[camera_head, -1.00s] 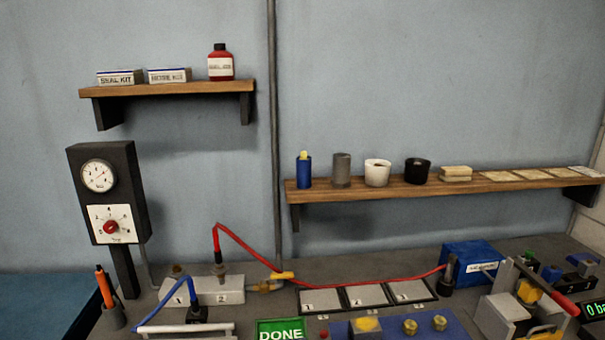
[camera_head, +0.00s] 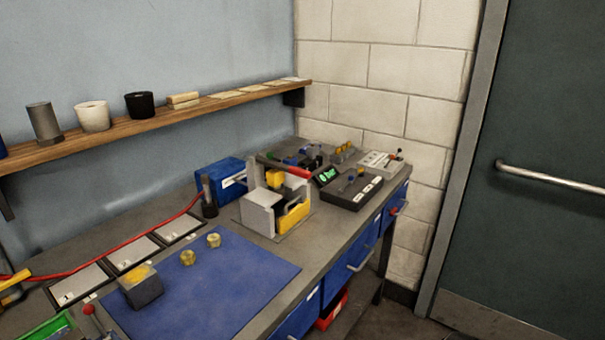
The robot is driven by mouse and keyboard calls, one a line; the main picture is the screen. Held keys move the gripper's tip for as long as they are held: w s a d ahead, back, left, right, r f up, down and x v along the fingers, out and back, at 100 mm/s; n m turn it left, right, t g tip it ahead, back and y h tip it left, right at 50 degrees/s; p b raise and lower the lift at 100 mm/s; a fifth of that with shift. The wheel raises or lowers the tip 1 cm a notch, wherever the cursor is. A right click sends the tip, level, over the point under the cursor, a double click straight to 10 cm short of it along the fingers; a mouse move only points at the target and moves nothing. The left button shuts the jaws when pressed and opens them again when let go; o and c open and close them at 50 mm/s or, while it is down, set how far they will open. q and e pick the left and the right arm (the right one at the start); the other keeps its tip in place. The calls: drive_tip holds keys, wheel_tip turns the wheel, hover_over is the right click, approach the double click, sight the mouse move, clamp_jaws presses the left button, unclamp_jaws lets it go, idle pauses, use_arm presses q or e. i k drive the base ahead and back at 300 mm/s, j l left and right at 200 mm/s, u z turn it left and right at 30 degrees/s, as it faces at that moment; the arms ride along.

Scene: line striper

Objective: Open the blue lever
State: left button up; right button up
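No lever is clearly readable as the blue one at this size. A dark control box (camera_head: 344,196) with white labels stands at the right end of the bench, with small upright levers on top; one has a blue tip (camera_head: 351,178) and another looks yellow. Small blue parts (camera_head: 291,161) also show among the dark fittings behind the grey and yellow press, too small to make out. Neither of my grippers is in view.
The press (camera_head: 262,214) with a red-handled bar stands left of the control box. A blue mat (camera_head: 240,282) covers the bench front. A door (camera_head: 540,130) is at right.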

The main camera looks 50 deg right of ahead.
sight(350, 176)
drive_tip(key=l+z, duration=0.1)
drive_tip(key=z, duration=1.65)
